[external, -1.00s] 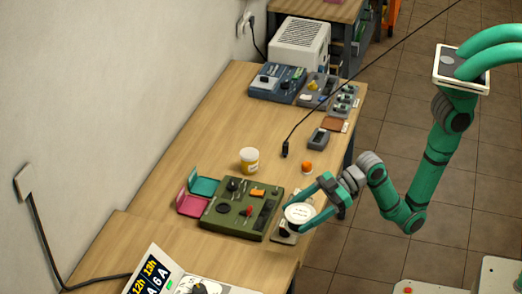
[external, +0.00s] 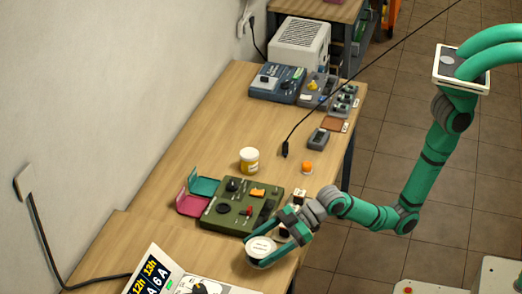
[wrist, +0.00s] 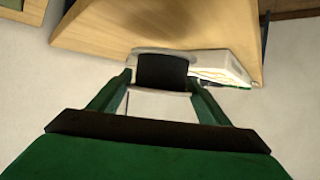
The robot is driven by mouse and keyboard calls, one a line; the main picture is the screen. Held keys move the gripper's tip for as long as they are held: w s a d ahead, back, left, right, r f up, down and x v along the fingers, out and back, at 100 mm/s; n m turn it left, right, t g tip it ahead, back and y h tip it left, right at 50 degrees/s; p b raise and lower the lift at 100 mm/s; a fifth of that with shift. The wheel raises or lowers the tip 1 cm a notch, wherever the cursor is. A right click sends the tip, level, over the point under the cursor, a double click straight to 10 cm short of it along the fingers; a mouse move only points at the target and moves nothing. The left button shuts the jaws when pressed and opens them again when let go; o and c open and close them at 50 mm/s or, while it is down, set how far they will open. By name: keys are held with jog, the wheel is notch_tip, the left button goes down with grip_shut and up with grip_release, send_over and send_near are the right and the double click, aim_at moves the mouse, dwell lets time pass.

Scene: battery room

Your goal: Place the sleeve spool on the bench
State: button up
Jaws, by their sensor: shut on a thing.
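The sleeve spool (external: 261,249) is a round piece with a white top face and a dark core. My gripper (external: 264,242) is shut on it, with the green fingers on either side. In the external view it appears over the front part of the bench (external: 120,240), just below the green panel. In the wrist view the spool (wrist: 162,72) shows a dark core and a pale flange between the fingers (wrist: 160,82). The bench top (wrist: 100,28) lies beyond it. I cannot tell whether the spool touches the bench.
A green control panel (external: 243,204) with knobs stands beside the gripper. A white jar (external: 249,160), an orange-capped item (external: 307,167) and a printed sheet (external: 165,280) are also there. Mid-bench is mostly clear.

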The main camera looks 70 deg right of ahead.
aim_at(257, 259)
jog(key=shift+w+a+f, duration=0.4)
jog(key=shift+w+f, duration=0.05)
jog(key=shift+f, duration=1.7)
jog(key=shift+f, duration=0.1)
jog(key=o, duration=1.2)
jog(key=shift+c, duration=0.2)
jog(key=v, duration=1.2)
